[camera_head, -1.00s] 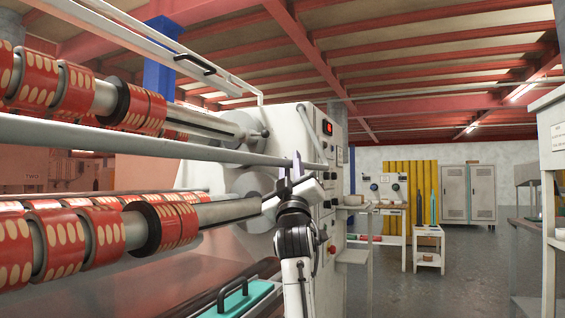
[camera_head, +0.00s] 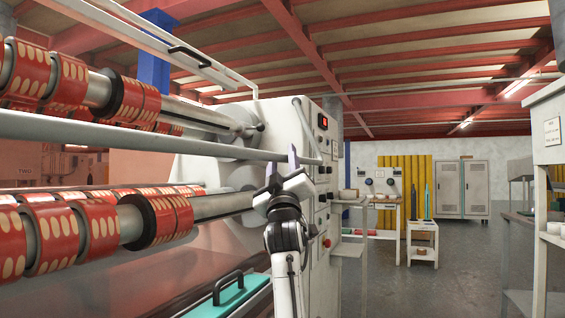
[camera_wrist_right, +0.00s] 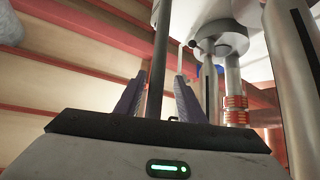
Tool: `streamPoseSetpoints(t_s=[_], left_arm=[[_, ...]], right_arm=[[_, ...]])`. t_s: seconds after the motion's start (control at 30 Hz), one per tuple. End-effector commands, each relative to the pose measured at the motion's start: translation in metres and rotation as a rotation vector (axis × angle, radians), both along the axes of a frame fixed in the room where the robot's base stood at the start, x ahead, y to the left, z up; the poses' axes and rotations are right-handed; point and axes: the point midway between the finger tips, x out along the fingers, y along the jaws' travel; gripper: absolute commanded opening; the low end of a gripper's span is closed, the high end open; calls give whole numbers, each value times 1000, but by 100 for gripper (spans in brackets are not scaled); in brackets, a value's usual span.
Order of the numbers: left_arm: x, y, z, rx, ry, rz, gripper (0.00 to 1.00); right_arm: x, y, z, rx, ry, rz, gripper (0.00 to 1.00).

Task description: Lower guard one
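A white guard frame (camera_head: 216,72) with a black handle (camera_head: 190,60) is raised over the upper rollers at the upper left of the head view. My right gripper (camera_head: 283,166) points up near the bar's right end. In the wrist view its two fingers (camera_wrist_right: 158,98) stand apart, with a dark bar (camera_wrist_right: 160,50) showing between them. I cannot tell whether they touch it. My left gripper is not in view.
Rolls of red tape (camera_head: 132,98) sit on the rollers at left. A teal lower panel (camera_head: 240,298) with a black handle (camera_head: 228,287) is at bottom centre. A control panel (camera_head: 325,190) stands just right of my gripper. The floor (camera_head: 430,285) at right is open, with a shelf (camera_head: 548,150) at the edge.

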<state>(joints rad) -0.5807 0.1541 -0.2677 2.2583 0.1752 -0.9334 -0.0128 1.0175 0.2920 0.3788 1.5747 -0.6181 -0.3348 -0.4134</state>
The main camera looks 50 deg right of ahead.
Motion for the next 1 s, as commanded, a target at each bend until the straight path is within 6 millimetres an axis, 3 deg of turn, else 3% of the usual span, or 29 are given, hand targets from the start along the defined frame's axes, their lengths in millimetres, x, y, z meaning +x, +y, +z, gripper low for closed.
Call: streamPoseSetpoints(t_s=[0.17,0.6,1.0], left_arm=[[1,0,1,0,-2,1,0],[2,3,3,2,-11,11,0],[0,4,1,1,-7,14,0]], right_arm=[[-7,8,-9,0,1,0,36],[-46,54,-59,1,1,2,36],[-52,60,-66,1,1,0,36]])
